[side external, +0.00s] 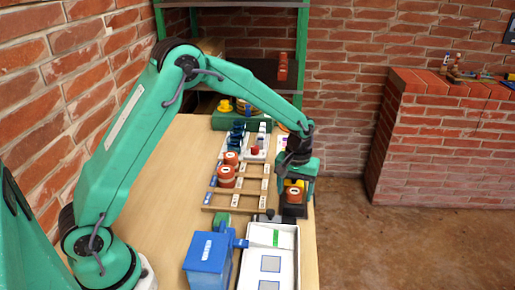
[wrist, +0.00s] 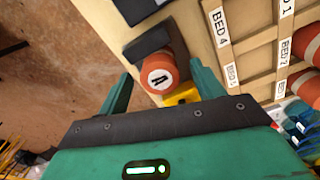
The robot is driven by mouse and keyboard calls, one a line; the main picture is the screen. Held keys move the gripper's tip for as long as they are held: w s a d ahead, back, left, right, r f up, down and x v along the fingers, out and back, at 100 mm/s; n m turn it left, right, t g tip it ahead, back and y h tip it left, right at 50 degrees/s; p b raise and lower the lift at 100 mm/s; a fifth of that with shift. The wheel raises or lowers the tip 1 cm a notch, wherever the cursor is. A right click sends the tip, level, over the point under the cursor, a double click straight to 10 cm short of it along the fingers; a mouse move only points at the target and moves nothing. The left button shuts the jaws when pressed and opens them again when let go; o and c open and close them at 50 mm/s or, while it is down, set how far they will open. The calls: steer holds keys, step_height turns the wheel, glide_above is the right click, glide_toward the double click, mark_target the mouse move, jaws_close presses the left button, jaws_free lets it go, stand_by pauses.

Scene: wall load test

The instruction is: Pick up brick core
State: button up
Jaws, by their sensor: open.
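The brick core is a short orange-red cylinder with a white end label bearing a black mark. In the wrist view the brick core (wrist: 176,54) lies between my two green fingers, with its labelled end facing the camera. In the side external view the brick core (side external: 294,196) shows at the table's right edge, below my gripper. My gripper (wrist: 160,84) is open, one finger on each side of the core, with gaps visible. It also shows in the side external view (side external: 297,188), pointing down. A small yellow piece (wrist: 182,97) sits beside the core's labelled end.
A dark block (wrist: 147,42) sits against the core. A wooden rack (side external: 236,208) with bed labels holds more red cores (side external: 226,177) to the left. A blue box (side external: 208,262) and a white tray (side external: 291,255) stand in front. The table edge and open floor are close on the right.

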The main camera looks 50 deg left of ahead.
mark_target(295, 191)
steer(key=shift+f, duration=0.55)
steer(key=shift+c, duration=0.2)
steer(key=c, duration=1.2)
steer(key=shift+r, duration=0.15)
steer(key=shift+r, duration=0.4)
step_height(295, 191, up, 3)
steer(key=shift+r, duration=0.15)
steer(key=s+d+r, duration=0.2)
steer(key=d, duration=0.1)
steer(key=s+d+r, duration=0.2)
steer(key=d, duration=0.1)
steer(key=s+d+r, duration=0.2)
steer(key=s+d, duration=0.1)
steer(key=shift+d+r, duration=0.15)
steer(key=shift+r, duration=0.2)
